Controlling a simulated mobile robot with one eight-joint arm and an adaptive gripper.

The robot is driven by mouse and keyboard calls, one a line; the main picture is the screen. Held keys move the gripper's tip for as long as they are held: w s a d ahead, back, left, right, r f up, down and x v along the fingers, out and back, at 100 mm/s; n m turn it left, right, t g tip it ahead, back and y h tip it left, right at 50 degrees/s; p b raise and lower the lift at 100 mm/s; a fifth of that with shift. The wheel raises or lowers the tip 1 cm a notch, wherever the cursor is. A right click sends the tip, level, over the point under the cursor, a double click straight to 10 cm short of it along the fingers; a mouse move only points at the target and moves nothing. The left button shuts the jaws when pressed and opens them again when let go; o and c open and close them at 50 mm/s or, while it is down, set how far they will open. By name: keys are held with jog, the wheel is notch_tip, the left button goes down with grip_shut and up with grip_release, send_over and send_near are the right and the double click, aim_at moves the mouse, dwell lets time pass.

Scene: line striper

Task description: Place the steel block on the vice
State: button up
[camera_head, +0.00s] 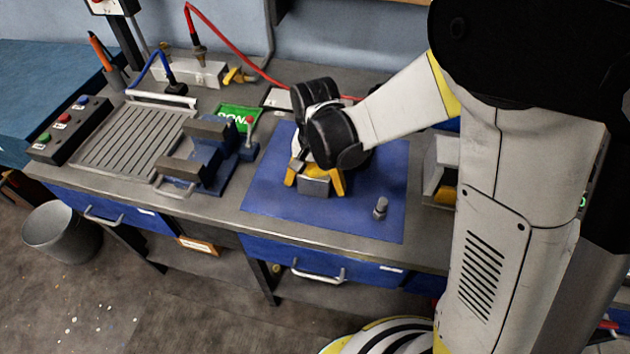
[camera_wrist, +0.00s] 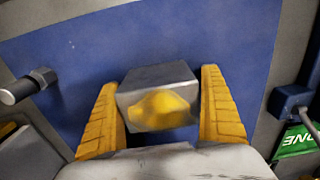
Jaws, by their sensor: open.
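The steel block (camera_head: 315,182) is a grey metal block on the blue mat (camera_head: 372,205). In the wrist view the block (camera_wrist: 158,78) lies between the two yellow fingers, with a yellow patch on its near face. My gripper (camera_head: 314,183) is open, with one finger on each side of the block; in the wrist view the gripper (camera_wrist: 162,112) shows a gap at each side. Whether the block touches the mat is hard to tell. The blue vice (camera_head: 214,160) with grey jaws stands on the bench to the left of the mat, and its jaws look empty.
A green sign (camera_head: 238,118) is behind the vice. A slotted plate (camera_head: 128,138) and a button box (camera_head: 68,130) lie further left. The mat's front is mostly clear.

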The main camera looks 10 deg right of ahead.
jog(key=c, duration=1.5)
jog(key=shift+r, duration=0.1)
